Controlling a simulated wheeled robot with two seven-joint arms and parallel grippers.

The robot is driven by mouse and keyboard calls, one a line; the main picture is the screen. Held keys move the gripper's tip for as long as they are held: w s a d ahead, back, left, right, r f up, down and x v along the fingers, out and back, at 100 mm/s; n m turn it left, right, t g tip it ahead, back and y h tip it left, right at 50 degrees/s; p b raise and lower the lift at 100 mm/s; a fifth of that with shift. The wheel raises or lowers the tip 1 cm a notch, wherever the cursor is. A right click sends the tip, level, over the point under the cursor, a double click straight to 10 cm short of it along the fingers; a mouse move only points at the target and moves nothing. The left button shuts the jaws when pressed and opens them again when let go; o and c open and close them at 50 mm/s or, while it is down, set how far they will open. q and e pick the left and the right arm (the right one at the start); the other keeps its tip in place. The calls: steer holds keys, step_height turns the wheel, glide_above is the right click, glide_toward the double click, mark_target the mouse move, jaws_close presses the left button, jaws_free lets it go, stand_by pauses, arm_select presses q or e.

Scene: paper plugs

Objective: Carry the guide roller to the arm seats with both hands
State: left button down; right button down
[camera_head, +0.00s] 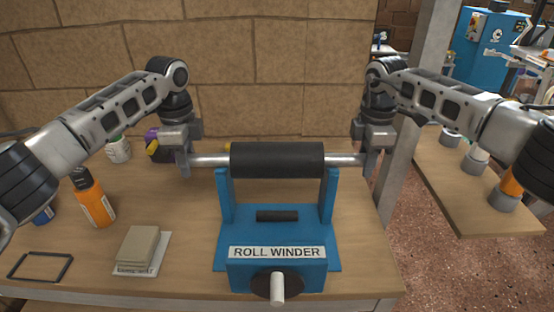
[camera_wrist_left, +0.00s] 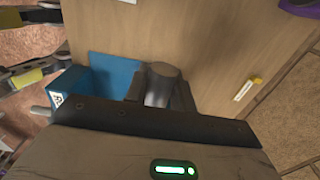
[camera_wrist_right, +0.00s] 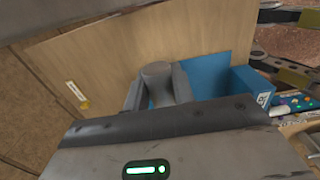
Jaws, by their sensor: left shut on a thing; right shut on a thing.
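The guide roller (camera_head: 277,160) is a black cylinder with a silver shaft end on each side. It lies level across the top of the blue roll winder (camera_head: 240,262), in line with its two upright arms (camera_head: 226,196). I cannot tell whether the roller rests in the seats or hangs just above them. My left gripper (camera_head: 186,162) is shut on the left shaft end, and my right gripper (camera_head: 367,162) is shut on the right shaft end. The shaft ends also show between the fingers in the left wrist view (camera_wrist_left: 160,86) and the right wrist view (camera_wrist_right: 157,82).
A brick wall (camera_head: 250,70) stands behind. A grey post (camera_head: 408,110) and a side shelf (camera_head: 460,190) are at right.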

arm_select(q)
steer(key=shift+r, duration=0.15)
arm_select(e)
steer(key=shift+r, duration=0.15)
